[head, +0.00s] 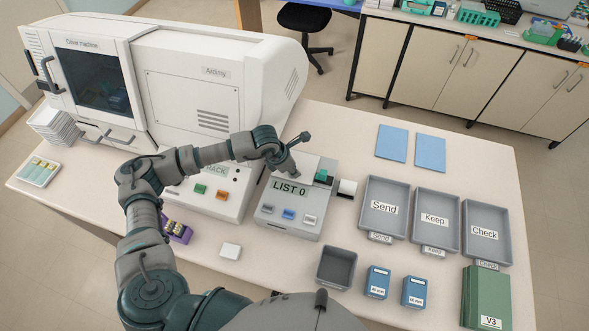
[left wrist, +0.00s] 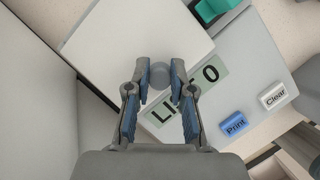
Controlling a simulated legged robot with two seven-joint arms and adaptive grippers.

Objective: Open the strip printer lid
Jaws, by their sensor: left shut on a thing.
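The strip printer (head: 297,223) is a grey box on the table with a green display reading LIST 0 and several buttons along its front. Its pale lid (head: 312,167) lies at the back of its top and looks down; it also shows in the left wrist view (left wrist: 125,45). A round grey knob (left wrist: 160,74) stands at the lid's edge. My left gripper (head: 292,170) reaches over the printer from the left. In the left wrist view, its fingers (left wrist: 160,84) are shut on the knob from both sides. My right gripper is not in view.
A large white cover machine (head: 190,85) stands at the back left, with the rack unit (head: 216,193) in front of it. Grey Send (head: 384,190), Keep (head: 436,204) and Check (head: 486,249) trays are at right. A green part (head: 321,175) sits beside the lid.

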